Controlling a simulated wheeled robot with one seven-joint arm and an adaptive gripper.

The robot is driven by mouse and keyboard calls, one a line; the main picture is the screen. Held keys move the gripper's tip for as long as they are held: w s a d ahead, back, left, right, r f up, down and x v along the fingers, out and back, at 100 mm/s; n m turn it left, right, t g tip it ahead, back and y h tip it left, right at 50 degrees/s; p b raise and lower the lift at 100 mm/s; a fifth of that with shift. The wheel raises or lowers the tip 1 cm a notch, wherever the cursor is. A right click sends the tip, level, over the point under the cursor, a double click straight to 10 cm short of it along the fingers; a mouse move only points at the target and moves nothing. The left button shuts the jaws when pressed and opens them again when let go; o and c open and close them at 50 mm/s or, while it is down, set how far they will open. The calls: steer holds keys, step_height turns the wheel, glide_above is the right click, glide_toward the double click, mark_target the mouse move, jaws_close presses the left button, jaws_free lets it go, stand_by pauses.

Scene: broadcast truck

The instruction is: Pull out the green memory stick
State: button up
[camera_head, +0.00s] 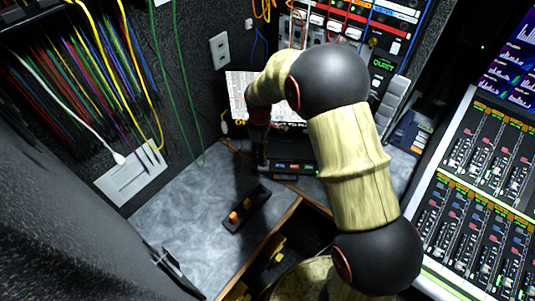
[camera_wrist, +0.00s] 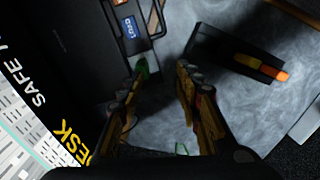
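The green memory stick (camera_wrist: 143,68) shows in the wrist view as a small dark green piece at the edge of a black device (camera_wrist: 95,50) with a blue label. The tip of my gripper's left finger partly covers it. My gripper (camera_wrist: 162,77) is open, with a clear gap of grey desk between its fingers. The right finger is apart from the stick. In the head view my gripper (camera_head: 262,165) is low over the desk beside the device (camera_head: 295,167), partly hidden by my arm. I cannot make out the green stick there.
A black holder (camera_head: 246,210) with an orange piece lies on the grey desk; it also shows in the wrist view (camera_wrist: 235,53). An open wooden-edged drawer or bin (camera_head: 268,240) is in front. A mixing console (camera_head: 480,190) stands at right. Cables hang at left.

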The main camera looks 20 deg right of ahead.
steer(key=shift+w+d+r+n, duration=0.1)
steer(key=shift+w+r+n, duration=0.2)
steer(key=shift+w, duration=0.2)
steer(key=shift+w+d+r+n, duration=0.1)
steer(key=shift+w+r+n, duration=0.15)
steer(key=shift+w, duration=0.2)
steer(key=shift+w+n+t, duration=0.2)
steer(key=shift+n+t, duration=0.1)
steer(key=shift+n, duration=0.55)
steer(key=shift+f+b, duration=0.55)
steer(key=shift+f, duration=0.85)
steer(key=f+b, duration=0.1)
steer(key=f, duration=0.1)
steer(key=d+f+b, duration=0.1)
steer(key=f, duration=0.1)
steer(key=shift+w+f, duration=0.1)
steer(key=shift+f, duration=0.4)
steer(key=shift+c, duration=0.6)
steer(key=c, duration=0.7)
